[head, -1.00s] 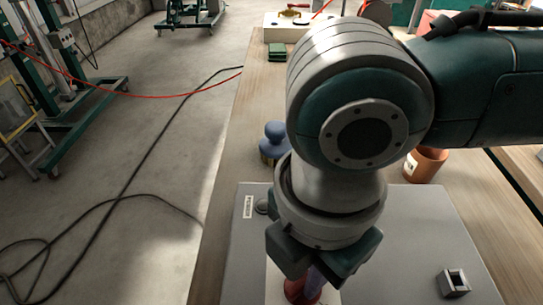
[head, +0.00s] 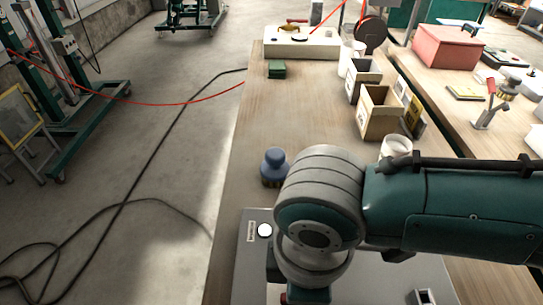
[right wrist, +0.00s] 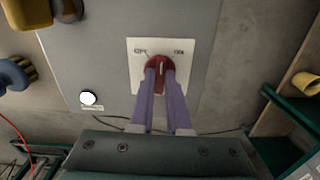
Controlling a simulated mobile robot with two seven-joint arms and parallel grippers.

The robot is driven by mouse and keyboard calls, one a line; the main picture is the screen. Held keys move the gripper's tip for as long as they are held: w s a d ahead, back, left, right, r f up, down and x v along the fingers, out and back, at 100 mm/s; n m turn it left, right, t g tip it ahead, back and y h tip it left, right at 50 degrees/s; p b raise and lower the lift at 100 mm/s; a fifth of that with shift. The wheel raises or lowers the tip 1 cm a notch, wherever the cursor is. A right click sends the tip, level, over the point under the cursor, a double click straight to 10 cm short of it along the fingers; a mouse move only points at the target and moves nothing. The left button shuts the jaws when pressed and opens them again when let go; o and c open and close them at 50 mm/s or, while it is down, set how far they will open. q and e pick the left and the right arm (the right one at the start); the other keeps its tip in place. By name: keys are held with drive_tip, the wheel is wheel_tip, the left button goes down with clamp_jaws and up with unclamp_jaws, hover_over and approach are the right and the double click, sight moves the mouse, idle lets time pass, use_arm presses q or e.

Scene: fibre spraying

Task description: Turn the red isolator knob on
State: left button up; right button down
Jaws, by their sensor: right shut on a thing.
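The red isolator knob (right wrist: 155,63) sits on a white plate (right wrist: 136,48) on the grey box, seen in the right wrist view. A pale line runs along the knob, and small labels are at the plate's upper left and right, too small to read surely. My right gripper (right wrist: 161,76) is shut on the knob, its purple fingers on either side. In the head view my right arm covers most of the knob and plate. A round lamp (head: 264,230) on the grey box (head: 380,285) is bright white; it also shows in the right wrist view (right wrist: 88,98). My left gripper is out of view.
A blue-topped brush-like object (head: 274,166) stands just behind the box. A small square socket-like part (head: 424,297) is on the box's right. Open bins (head: 381,112) and a white cup (head: 396,146) stand farther back. Bare tabletop lies behind the brush.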

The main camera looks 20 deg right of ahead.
drive_tip(key=m+p, duration=0.2)
drive_tip(key=m, duration=0.2)
drive_tip(key=shift+r+p, duration=0.15)
drive_tip(key=shift+p, duration=0.15)
drive_tip(key=shift+m+p, duration=0.6)
drive_tip(key=shift+m, duration=1)
drive_tip(key=c, duration=0.9)
unclamp_jaws()
drive_tip(key=shift+r, duration=0.3)
wheel_tip(320, 180, up, 9)
drive_tip(key=p, duration=0.2)
drive_tip(key=shift+p, duration=0.35)
